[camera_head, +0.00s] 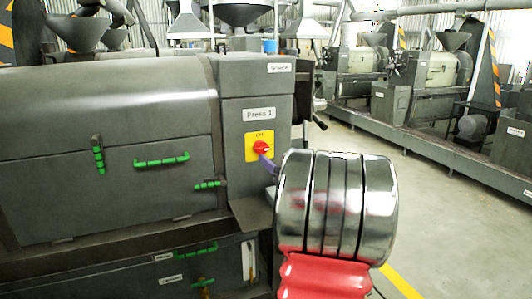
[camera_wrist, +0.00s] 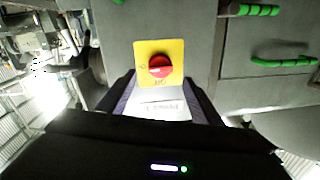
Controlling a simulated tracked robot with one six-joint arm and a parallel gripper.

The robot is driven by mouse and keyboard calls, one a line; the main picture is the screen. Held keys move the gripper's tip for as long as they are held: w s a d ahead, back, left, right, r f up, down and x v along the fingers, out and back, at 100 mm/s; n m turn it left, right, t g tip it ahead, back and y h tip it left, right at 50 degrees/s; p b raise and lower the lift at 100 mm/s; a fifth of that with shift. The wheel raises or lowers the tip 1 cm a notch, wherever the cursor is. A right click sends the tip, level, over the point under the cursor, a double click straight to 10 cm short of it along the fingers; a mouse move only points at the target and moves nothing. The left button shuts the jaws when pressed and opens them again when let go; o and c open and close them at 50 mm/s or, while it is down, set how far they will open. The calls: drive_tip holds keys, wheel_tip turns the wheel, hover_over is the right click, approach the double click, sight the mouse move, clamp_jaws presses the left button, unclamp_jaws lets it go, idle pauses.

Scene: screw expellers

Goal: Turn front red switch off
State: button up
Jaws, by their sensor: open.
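The red rotary switch (camera_head: 261,147) sits on a yellow plate (camera_head: 250,153) on the grey front panel of the machine labelled "Press 1". In the head view its top edge reads OFF. In the wrist view the red switch (camera_wrist: 160,66) is on its yellow plate (camera_wrist: 143,49), seen upside down. My gripper (camera_head: 267,164) shows in the head view as a purple finger close to the switch's lower right. In the wrist view the gripper's (camera_wrist: 160,84) dark and purple fingers are spread, below and to either side of the knob, holding nothing. Contact with the knob cannot be told.
The press has green handles (camera_head: 161,160) left of the switch and more on its lower panels. My shiny, red-based arm part hides the area right and below the switch. Other presses (camera_head: 440,72) stand at the back right, beyond open floor (camera_head: 455,200).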

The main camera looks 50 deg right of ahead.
sight(265, 151)
drive_tip(key=x, duration=0.8)
drive_tip(key=shift+w, duration=0.1)
drive_tip(key=c, duration=0.9)
drive_tip(key=shift+d, duration=0.35)
drive_tip(key=shift+c, duration=0.4)
drive_tip(key=shift+a+f, duration=0.1)
drive_tip(key=shift+a, duration=0.05)
